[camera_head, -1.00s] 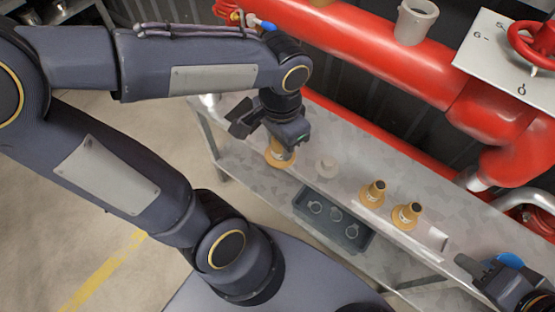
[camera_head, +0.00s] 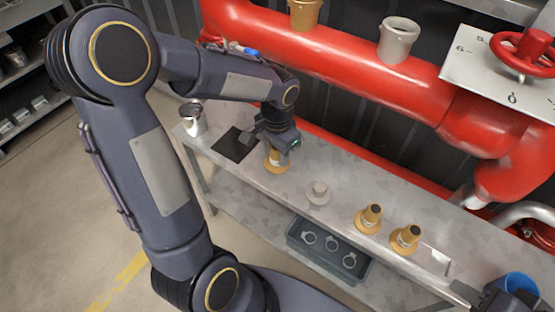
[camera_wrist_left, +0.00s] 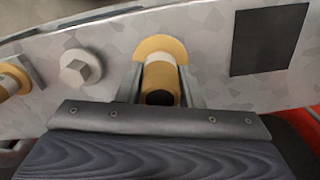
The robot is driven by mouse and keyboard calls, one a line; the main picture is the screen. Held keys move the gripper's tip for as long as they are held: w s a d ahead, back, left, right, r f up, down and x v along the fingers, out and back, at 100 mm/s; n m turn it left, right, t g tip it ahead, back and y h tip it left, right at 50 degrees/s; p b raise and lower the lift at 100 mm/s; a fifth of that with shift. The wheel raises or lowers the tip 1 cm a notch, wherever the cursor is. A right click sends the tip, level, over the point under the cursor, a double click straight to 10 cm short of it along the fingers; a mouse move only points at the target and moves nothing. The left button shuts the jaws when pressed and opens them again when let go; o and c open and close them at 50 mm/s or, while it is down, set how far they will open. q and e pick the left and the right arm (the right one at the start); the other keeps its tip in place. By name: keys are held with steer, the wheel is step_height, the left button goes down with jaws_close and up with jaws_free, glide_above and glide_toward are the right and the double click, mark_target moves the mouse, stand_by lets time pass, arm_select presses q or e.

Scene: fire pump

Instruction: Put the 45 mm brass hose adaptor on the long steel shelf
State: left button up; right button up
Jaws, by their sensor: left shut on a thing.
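My left gripper (camera_head: 274,140) is shut on a brass hose adaptor (camera_head: 276,161) over the left part of the long steel shelf (camera_head: 340,165). In the left wrist view the brass adaptor (camera_wrist_left: 160,80) sits between the two fingers, its round flange towards the shelf. I cannot tell whether the flange touches the shelf. Two similar brass adaptors, one (camera_head: 369,219) and another (camera_head: 406,239), stand upright further right on the shelf. Size markings are too small to read. My right gripper (camera_head: 482,296) is partly in view at the bottom right; its fingers are unclear.
A grey fitting (camera_head: 318,193) stands right of the held adaptor. A black square (camera_head: 235,145) and a steel cup (camera_head: 193,119) are to its left. A grey bin with rings (camera_head: 328,262) sits below. A blue container (camera_head: 517,287) is at right. Red pipes (camera_head: 340,62) run behind.

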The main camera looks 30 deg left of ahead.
mark_target(277, 159)
arm_select(q)
steer(key=shift+w+a+f+b, duration=0.15)
steer(key=shift+f+b, duration=0.1)
steer(key=shift+f, duration=0.7)
steer(key=shift+w+d+f+b, duration=0.1)
steer(key=shift+f+b, duration=0.1)
steer(key=shift+f, duration=0.7)
steer(key=shift+f, duration=0.1)
steer(key=shift+f, duration=0.15)
steer(key=o, duration=1.1)
steer(key=shift+c, duration=0.2)
